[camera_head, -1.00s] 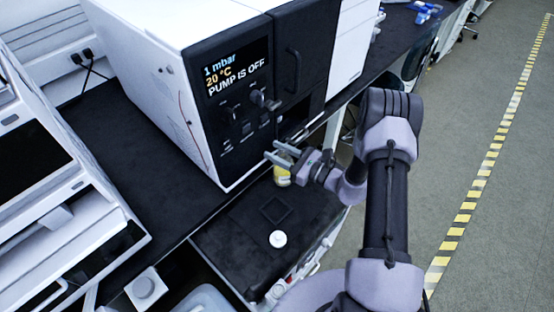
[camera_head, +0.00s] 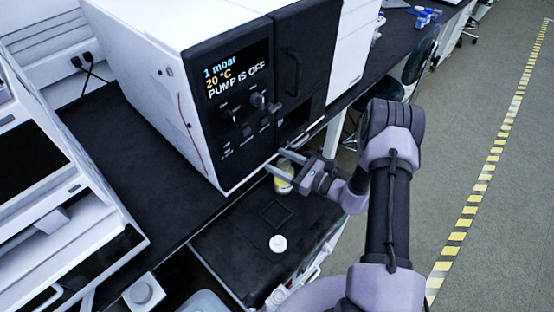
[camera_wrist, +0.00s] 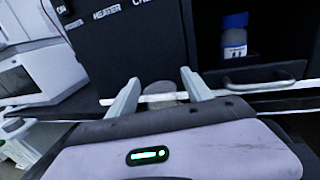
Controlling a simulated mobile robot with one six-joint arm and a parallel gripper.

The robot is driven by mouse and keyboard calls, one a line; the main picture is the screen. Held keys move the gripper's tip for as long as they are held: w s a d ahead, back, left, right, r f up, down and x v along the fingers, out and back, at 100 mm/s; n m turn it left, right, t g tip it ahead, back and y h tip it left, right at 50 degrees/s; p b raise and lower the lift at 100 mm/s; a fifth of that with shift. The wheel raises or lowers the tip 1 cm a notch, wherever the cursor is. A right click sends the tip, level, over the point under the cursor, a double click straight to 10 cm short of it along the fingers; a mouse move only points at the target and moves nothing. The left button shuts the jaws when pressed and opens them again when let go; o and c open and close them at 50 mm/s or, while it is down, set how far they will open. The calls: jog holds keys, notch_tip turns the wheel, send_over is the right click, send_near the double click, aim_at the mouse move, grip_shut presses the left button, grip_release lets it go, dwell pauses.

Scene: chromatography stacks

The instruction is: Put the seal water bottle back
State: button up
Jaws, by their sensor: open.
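A bottle with a yellow label (camera_head: 283,186) stands upright on the black top of the low cart, just below the instrument's front edge. My gripper (camera_head: 279,163) is open, and its fingers reach across the upper part of this bottle. In the wrist view the two fingers of my gripper (camera_wrist: 158,90) are spread apart, with a clear rounded shape (camera_wrist: 164,90) showing between them. A second bottle with a blue cap and white label (camera_wrist: 235,40) stands in a dark recess of the instrument. I cannot tell by label which is the seal water bottle.
The white and black instrument (camera_head: 240,110) stands on the bench, its screen reading "PUMP IS OFF". A handled tray edge (camera_wrist: 258,80) fronts the recess. The cart top (camera_head: 240,235) holds an empty square outline and a white cap (camera_head: 278,243). The floor at right is clear.

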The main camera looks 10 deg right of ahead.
jog(key=p+v, duration=0.2)
jog(key=v, duration=0.9)
jog(key=s+a+r+n+g+h, duration=0.1)
jog(key=s+a+r+n+g, duration=0.3)
jog(key=a+r+n+g, duration=0.45)
jog(key=s+a+r+n+g, duration=0.4)
jog(key=r+n, duration=0.1)
jog(key=r, duration=0.6)
jog(key=s+d+r+n+t+h, duration=0.1)
jog(key=s+r+n+t+h, duration=0.4)
jog(key=s+r+n+h, duration=0.4)
jog(key=s+r, duration=0.1)
jog(key=s, duration=0.3)
jog(key=shift+r+h, duration=0.3)
jog(key=shift+h, duration=0.1)
jog(key=shift+d+t, duration=0.1)
jog(key=shift+t, duration=0.15)
